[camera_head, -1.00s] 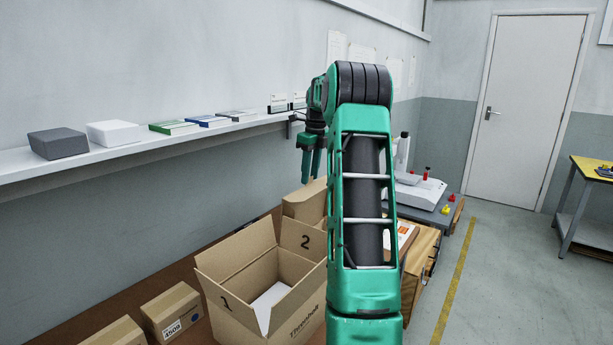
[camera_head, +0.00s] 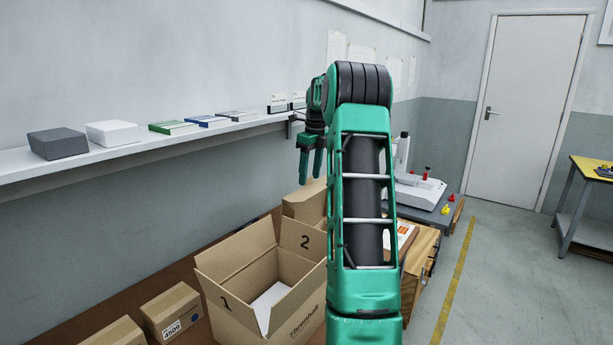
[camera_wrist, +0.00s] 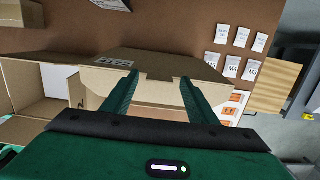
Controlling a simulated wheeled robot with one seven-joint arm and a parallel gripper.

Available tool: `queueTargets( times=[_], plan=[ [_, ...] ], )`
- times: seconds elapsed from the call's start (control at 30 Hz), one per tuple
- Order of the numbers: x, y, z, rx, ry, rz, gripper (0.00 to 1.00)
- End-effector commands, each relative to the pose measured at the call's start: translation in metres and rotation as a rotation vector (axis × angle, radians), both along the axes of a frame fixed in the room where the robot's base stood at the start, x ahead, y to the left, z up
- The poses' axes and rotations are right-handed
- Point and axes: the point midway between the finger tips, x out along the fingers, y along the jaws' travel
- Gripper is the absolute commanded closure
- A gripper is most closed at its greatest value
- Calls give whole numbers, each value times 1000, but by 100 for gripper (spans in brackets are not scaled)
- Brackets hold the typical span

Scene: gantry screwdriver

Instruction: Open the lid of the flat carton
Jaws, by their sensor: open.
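The flat carton (camera_wrist: 165,64) lies in the middle of the wrist view. It is brown cardboard with a small label on a darker, notched panel and a paler strip nearer to me. My gripper (camera_wrist: 158,80) is open and empty, its two green fingers apart over the carton's near part. I cannot tell whether they touch it. In the head view my gripper (camera_head: 310,163) points down above a brown carton (camera_head: 303,203), which is partly hidden by my arm and the open box flaps.
A large open box (camera_head: 245,265) with raised flaps stands left of my arm, a white sheet inside. Small cartons (camera_head: 172,312) stand at lower left. White label cards (camera_wrist: 240,38) and orange-marked cards (camera_wrist: 234,105) lie at right in the wrist view. A wall shelf (camera_head: 85,170) runs at left.

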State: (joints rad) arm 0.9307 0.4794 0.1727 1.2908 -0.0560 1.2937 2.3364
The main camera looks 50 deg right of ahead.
Motion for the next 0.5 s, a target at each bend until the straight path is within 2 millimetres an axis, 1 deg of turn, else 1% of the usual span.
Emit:
queueTargets(
  times=[0.17,0.27,0.5],
  plan=[
    [0,0,12,-2,-1,0,47],
    [-2,-1,28,-3,-2,0,47],
    [-6,-1,73,-3,-1,0,47]
  ],
)
